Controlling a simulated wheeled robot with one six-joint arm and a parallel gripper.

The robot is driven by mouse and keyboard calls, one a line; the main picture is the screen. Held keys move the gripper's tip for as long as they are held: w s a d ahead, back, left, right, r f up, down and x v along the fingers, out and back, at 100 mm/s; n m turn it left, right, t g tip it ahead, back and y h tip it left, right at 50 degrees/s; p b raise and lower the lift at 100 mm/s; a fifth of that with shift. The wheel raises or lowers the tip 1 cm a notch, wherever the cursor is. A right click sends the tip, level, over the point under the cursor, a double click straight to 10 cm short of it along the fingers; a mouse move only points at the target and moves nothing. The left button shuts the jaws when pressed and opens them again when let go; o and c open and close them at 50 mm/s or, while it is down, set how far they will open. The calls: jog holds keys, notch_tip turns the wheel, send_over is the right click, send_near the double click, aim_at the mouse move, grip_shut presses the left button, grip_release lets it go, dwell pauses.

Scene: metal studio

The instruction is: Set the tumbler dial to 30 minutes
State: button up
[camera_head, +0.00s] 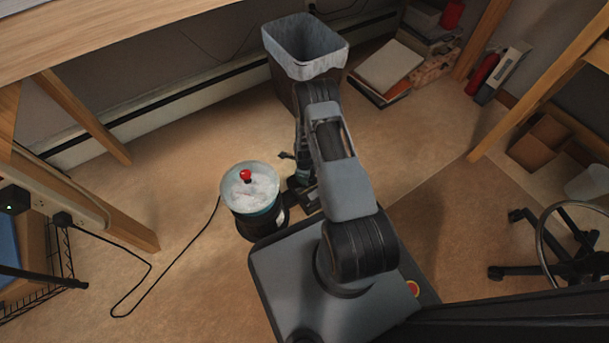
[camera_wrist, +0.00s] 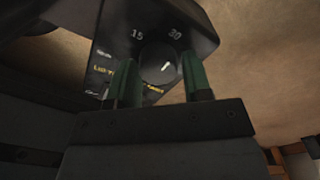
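The tumbler (camera_head: 250,192) is a round drum with a pale, clear-looking top and a red knob, standing on the floor left of my arm in the head view. In the wrist view its dark control panel shows a round black dial (camera_wrist: 158,65) with a white pointer mark. The mark slants up and right, roughly toward the printed 30 (camera_wrist: 175,33); a 15 is printed at upper left. My gripper (camera_wrist: 161,76) has its two green fingers apart, on either side of the dial's lower part. I cannot tell whether they touch it. In the head view the arm mostly hides the gripper.
A lined waste bin (camera_head: 305,48) stands beyond my arm. A black cord (camera_head: 150,270) runs across the floor from the tumbler to a power strip at left. A wooden table leg (camera_head: 85,118) is at left and a chair base (camera_head: 560,250) at right.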

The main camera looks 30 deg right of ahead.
jog(key=o, duration=0.3)
jog(key=shift+a, duration=0.1)
notch_tip(320, 180, up, 14)
jog(key=p, duration=0.6)
jog(key=shift+f, duration=0.1)
dwell(0.4)
